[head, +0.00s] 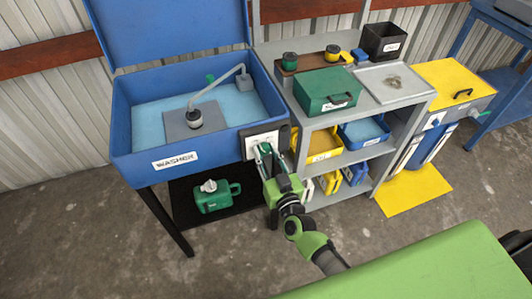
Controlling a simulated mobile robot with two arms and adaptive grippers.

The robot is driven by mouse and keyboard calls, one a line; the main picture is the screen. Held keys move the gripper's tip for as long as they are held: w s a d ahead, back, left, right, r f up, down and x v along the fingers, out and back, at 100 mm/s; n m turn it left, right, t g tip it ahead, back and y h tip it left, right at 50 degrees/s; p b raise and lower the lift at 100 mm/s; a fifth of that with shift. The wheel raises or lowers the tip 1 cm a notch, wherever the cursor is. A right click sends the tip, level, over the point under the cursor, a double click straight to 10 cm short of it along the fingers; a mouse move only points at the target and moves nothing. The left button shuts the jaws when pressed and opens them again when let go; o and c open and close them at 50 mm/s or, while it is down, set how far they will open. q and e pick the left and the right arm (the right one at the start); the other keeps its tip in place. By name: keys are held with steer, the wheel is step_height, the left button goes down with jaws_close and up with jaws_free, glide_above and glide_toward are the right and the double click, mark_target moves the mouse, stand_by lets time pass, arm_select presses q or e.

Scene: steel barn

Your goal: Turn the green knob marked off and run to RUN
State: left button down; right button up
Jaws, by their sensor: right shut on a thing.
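A white control panel (262,139) is on the front right of the blue washer (140,157). My right gripper (265,151) is at this panel, with its fingers pointing at it and shut on the green knob. The fingers cover most of the knob, so its pointer and the off and run marks cannot be read. My right arm comes up from the lower right. My left gripper is not in view.
To the right, a grey shelf unit (415,103) holds a green toolbox (322,92) and several bins. A yellow-topped cabinet (440,78) stands further right. A green surface (430,270) fills the lower right.

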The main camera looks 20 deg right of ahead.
steer(key=m, duration=0.6)
steer(key=shift+m+b, duration=0.3)
steer(key=shift+b, duration=0.1)
steer(key=m+b, duration=0.1)
steer(key=m, duration=0.5)
steer(key=shift+d, duration=0.1)
steer(key=shift+m, duration=0.4)
steer(key=o, duration=1.1)
steer(key=shift+f, duration=0.1)
steer(key=s, duration=1.2)
steer(key=shift+d, duration=0.2)
